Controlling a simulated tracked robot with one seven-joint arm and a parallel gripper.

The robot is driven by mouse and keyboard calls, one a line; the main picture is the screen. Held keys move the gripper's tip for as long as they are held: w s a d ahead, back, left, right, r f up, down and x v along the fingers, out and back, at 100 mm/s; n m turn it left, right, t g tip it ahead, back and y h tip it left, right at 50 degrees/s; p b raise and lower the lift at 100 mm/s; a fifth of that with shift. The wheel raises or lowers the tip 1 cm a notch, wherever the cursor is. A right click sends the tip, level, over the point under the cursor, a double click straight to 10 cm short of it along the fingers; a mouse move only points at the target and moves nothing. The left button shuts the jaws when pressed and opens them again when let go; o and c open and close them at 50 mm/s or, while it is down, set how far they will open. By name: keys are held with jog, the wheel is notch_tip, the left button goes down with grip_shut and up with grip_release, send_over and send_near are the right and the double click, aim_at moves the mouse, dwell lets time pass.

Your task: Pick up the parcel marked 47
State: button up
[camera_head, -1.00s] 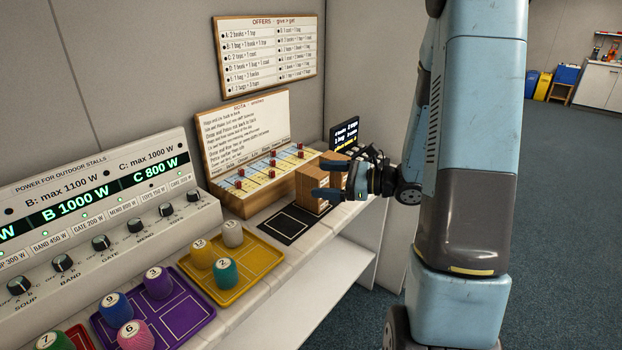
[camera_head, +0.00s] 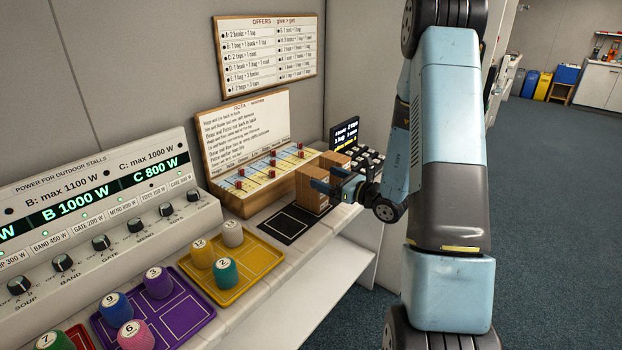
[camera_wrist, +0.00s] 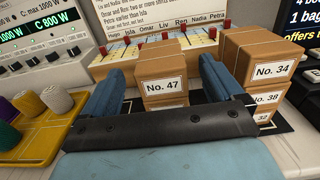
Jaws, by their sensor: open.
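The parcel marked 47 (camera_wrist: 162,86) is a brown cardboard box with a white "No. 47" label facing the wrist camera. Part of another white label shows just below it, so it seems to sit on another box. My gripper (camera_wrist: 163,66) is open, with one blue finger on each side of the parcel. I cannot tell whether either finger touches it. In the head view the parcel (camera_head: 308,196) is partly hidden by the fingers of my gripper (camera_head: 328,180).
A stack with No. 34 (camera_wrist: 262,62) on top and No. 38 (camera_wrist: 268,99) below stands close right of the parcel. Behind is the rota board (camera_head: 248,135). Left are a yellow tray (camera_head: 258,282) and a purple tray (camera_head: 190,320). A black outlined mat (camera_head: 282,224) has clear room.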

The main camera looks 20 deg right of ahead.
aim_at(312, 171)
jog(key=shift+x, duration=3.2)
jog(key=c, duration=1.1)
jog(key=shift+r, duration=0.15)
jog(key=shift+c, duration=0.2)
